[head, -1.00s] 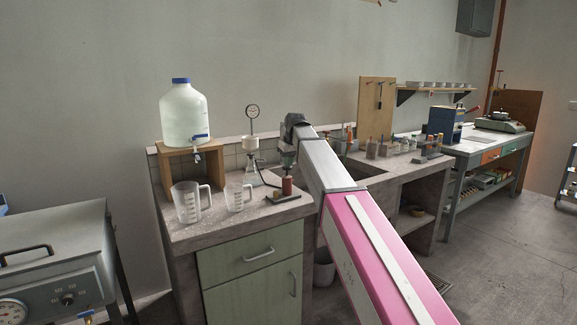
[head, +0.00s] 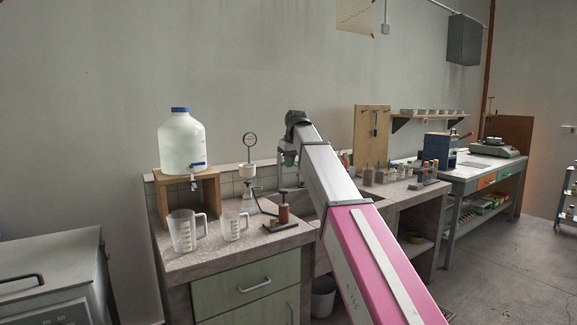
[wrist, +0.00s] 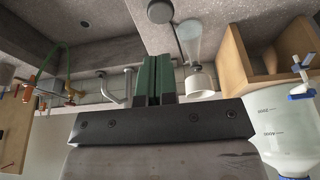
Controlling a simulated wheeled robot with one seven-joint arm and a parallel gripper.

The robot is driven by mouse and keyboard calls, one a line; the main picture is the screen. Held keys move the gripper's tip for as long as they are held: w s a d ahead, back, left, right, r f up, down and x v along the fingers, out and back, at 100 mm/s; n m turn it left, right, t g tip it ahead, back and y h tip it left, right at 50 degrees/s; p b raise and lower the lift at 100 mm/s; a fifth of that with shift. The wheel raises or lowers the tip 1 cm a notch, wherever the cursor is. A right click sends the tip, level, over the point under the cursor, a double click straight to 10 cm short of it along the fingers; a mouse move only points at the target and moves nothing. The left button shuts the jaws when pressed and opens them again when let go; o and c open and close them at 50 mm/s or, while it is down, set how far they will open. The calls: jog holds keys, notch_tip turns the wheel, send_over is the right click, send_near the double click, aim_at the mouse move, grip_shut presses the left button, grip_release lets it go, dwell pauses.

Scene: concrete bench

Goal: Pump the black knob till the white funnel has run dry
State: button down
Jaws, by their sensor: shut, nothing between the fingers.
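The white funnel (head: 247,170) sits on a clear conical flask (head: 250,203) on the bench; its contents cannot be seen. Right of the flask stands a hand pump with a red body (head: 283,214) and the black knob (head: 282,192) on top. My gripper (head: 289,160) is above the knob and apart from it, with its green fingers (wrist: 152,80) shut and empty. The wrist view is upside down: the funnel (wrist: 200,82) and flask (wrist: 188,42) stand right of the fingers, and a dark round top, apparently the knob (wrist: 160,11), is at the upper edge.
A round gauge (head: 249,140) stands behind the funnel. Two clear jugs (head: 183,231) (head: 232,226) stand to the left, before a large bottle (head: 181,145) on a wooden stand (head: 215,193). A sink recess (head: 307,198) lies right of the pump, partly behind my arm.

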aim_at(285, 190)
jog(key=shift+r, duration=0.15)
dwell(0.5)
notch_tip(285, 190, up, 4)
jog(key=shift+f, duration=0.15)
dwell(0.3)
jog(key=shift+f, duration=0.1)
jog(key=x, duration=1.2)
jog(key=shift+s+d+f, duration=0.2)
jog(key=shift+s+f, duration=0.1)
jog(key=shift+f, duration=0.7)
jog(key=shift+f, duration=2.05)
